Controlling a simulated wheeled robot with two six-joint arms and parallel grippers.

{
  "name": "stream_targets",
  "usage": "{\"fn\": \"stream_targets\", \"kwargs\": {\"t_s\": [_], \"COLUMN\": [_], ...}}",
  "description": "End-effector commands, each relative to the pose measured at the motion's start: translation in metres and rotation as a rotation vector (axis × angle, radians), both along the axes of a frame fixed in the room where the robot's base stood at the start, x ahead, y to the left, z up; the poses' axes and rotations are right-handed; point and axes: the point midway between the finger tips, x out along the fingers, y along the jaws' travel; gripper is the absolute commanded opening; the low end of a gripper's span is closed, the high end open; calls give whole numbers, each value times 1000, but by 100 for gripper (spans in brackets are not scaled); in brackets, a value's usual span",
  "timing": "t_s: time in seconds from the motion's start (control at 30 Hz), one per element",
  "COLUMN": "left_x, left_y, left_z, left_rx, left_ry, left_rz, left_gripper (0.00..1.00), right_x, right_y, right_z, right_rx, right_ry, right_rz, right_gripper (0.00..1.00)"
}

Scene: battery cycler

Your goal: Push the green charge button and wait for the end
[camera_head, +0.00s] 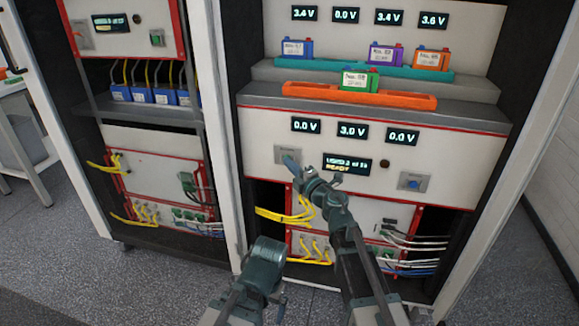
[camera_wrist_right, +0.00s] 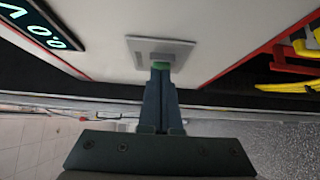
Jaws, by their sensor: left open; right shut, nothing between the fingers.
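The green charge button (camera_wrist_right: 161,65) shows in the right wrist view as a green strip at my fingertips, on a grey plate (camera_wrist_right: 180,48). In the head view the plate (camera_head: 281,154) is on the cycler's white front panel (camera_head: 262,135), and my fingers cover the button. My right gripper (camera_head: 291,162) is shut and empty, its tips at the button. I cannot tell whether they touch or press it. A small display (camera_head: 348,164) beside it has a yellow lower line that seems to read READY. My left gripper (camera_head: 262,268) is open and empty, low in front of the cabinet.
A blue button (camera_head: 413,182) is at the panel's right. Readouts above show 0.0 V, 3.0 V (camera_head: 352,131) and 0.0 V. A green battery (camera_head: 359,80) stands in the orange tray (camera_head: 310,91); several others stand on a teal tray behind. Yellow cables (camera_head: 285,215) hang below the panel.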

Motion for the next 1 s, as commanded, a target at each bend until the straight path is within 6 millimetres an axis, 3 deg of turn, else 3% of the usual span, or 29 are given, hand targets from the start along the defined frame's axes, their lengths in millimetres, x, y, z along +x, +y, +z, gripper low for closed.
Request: {"fn": "stream_targets", "kwargs": {"t_s": [0.13, 0.57, 0.77, 0.93, 1.0], "left_x": [0, 0, 0, 0, 0], "left_y": [0, 0, 0, 0, 0], "left_z": [0, 0, 1, 1, 1], "left_rx": [0, 0, 0, 0, 0], "left_ry": [0, 0, 0, 0, 0], "left_rz": [0, 0, 0, 0, 0], "left_gripper": [100, 100, 100, 100, 100], "right_x": [18, 18, 0, -30, -44], "right_y": [-4, -5, 1, 11, 0], "right_z": [0, 0, 1, 2, 1], "right_rx": [0, 1, 1, 0, 0], "right_ry": [0, 1, -1, -2, -2], "right_rz": [-1, -8, -5, 0, -2], "right_gripper": [0, 0, 0, 0, 0]}}
